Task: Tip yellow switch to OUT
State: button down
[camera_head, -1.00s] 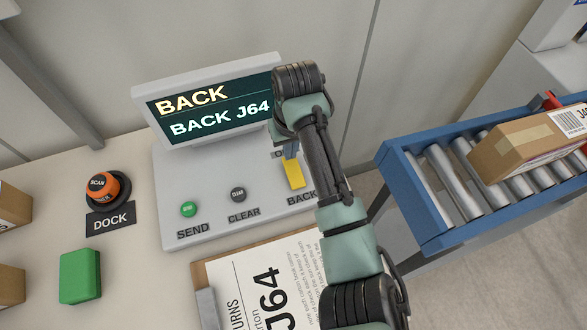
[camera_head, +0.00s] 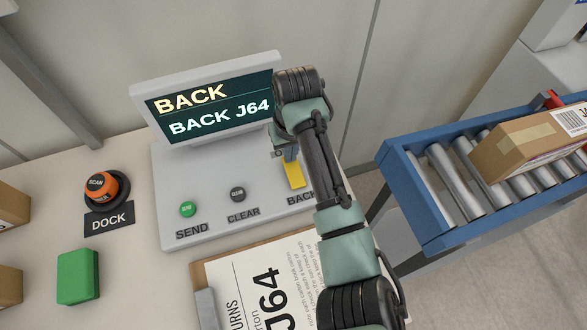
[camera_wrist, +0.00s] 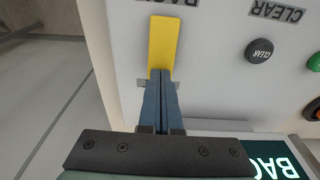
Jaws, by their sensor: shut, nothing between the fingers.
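The yellow switch (camera_head: 294,174) sits on the right side of the grey console (camera_head: 220,221), with a BACK label at its near end. A label at its far end is mostly hidden by my arm. The console's screen (camera_head: 210,103) reads BACK and BACK J64. My gripper (camera_wrist: 159,76) is shut and empty, with its fingertips at the switch's far end in the wrist view. They look touching or very close; I cannot tell which. The yellow switch also fills the top middle of the wrist view (camera_wrist: 161,42).
A green SEND button (camera_head: 187,209) and a dark CLEAR button (camera_head: 237,194) are left of the switch. A clipboard (camera_head: 205,308) lies in front of the console. A blue roller conveyor (camera_head: 432,227) with a carton (camera_head: 530,146) stands at the right.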

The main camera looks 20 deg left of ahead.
jog(key=shift+f, duration=0.35)
notch_tip(320, 180, up, 7)
jog(key=p, duration=0.7)
jog(key=shift+r, duration=0.1)
dwell(0.6)
